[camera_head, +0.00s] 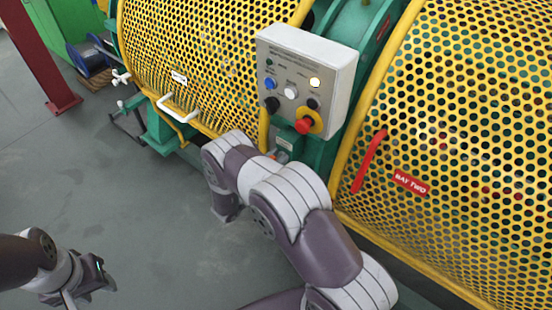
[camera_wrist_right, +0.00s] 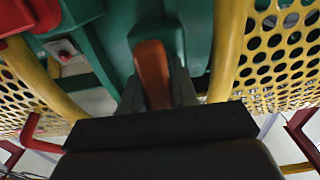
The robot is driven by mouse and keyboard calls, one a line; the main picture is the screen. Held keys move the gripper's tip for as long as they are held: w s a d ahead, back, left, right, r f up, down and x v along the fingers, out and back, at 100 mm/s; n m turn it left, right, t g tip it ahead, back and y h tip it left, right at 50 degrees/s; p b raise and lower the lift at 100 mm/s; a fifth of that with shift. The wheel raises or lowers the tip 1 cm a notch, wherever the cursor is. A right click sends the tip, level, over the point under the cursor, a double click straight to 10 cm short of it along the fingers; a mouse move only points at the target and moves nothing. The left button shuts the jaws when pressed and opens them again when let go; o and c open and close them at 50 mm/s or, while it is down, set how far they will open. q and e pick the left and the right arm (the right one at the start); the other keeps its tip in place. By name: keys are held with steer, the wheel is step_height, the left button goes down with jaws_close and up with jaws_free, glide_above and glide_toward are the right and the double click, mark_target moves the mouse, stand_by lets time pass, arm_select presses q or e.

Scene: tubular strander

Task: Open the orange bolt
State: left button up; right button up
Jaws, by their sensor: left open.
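The orange bolt (camera_wrist_right: 153,75) shows in the right wrist view as an upright orange bar in front of a green housing. My right gripper (camera_wrist_right: 157,92) has its two dark grey fingers on either side of this bar, close to its edges. Whether they press on it I cannot tell. In the head view the right arm reaches to the green frame below the control box, and its own links mostly hide the gripper and bolt. My left gripper (camera_head: 88,291) is open and empty over the floor at the lower left.
Yellow perforated guards (camera_head: 205,55) stand on both sides of the green frame. A grey control box (camera_head: 305,80) with buttons and a red stop knob sits above my right arm. A red handle (camera_head: 369,160) is on the right guard, a white handle (camera_head: 178,110) on the left.

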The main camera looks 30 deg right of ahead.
jaws_close()
steer(key=v, duration=0.4)
steer(key=o, duration=0.7)
jaws_free()
steer(key=shift+o, duration=0.2)
steer(key=shift+a, duration=0.1)
steer(key=v, duration=1.2)
steer(key=shift+s+a+b, duration=0.15)
steer(key=shift+a+b, duration=0.1)
steer(key=shift+b, duration=0.2)
